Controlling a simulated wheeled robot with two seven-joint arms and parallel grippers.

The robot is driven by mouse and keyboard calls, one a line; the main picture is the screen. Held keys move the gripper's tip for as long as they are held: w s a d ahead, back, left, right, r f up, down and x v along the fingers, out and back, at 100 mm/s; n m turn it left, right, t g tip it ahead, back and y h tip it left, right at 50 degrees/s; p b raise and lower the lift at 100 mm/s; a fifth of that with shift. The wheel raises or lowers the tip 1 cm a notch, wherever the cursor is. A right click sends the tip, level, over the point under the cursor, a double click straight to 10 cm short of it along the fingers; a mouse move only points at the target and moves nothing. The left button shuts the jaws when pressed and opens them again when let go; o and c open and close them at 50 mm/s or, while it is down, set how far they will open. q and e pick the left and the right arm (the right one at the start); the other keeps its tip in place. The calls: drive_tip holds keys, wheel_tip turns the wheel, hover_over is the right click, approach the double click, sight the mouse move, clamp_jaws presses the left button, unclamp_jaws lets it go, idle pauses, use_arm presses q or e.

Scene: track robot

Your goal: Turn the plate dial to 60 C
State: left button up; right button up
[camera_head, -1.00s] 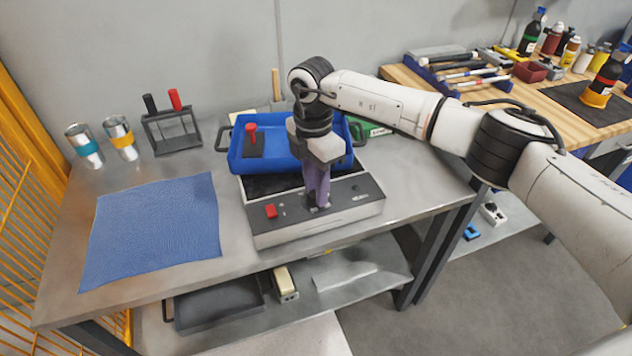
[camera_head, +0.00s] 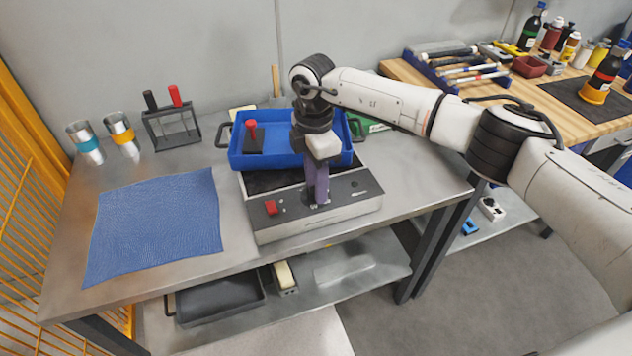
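The hot plate (camera_head: 345,208) is a grey box with a dark control panel on the metal table. A red switch (camera_head: 270,207) sits at the left of its panel. My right gripper (camera_head: 318,203) points straight down onto the middle of the panel, its purple fingers at the dial's place. The fingers hide the dial, and small white scale marks show beside their tips. I cannot see the dial's setting or whether the fingers are closed on it. My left gripper is not in view.
A blue tray (camera_head: 238,160) with a red-handled tool (camera_head: 252,137) stands behind the panel. A blue cloth (camera_head: 155,225) covers the table's left. Two metal cups (camera_head: 122,135) and a black rack (camera_head: 172,130) stand at the back left. A wooden bench (camera_head: 455,82) is at right.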

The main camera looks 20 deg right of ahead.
drive_tip(key=shift+o, duration=0.9)
wheel_tip(320, 180, up, 10)
drive_tip(key=b, duration=0.1)
drive_tip(key=shift+w+r, duration=0.15)
drive_tip(key=shift+w, duration=0.05)
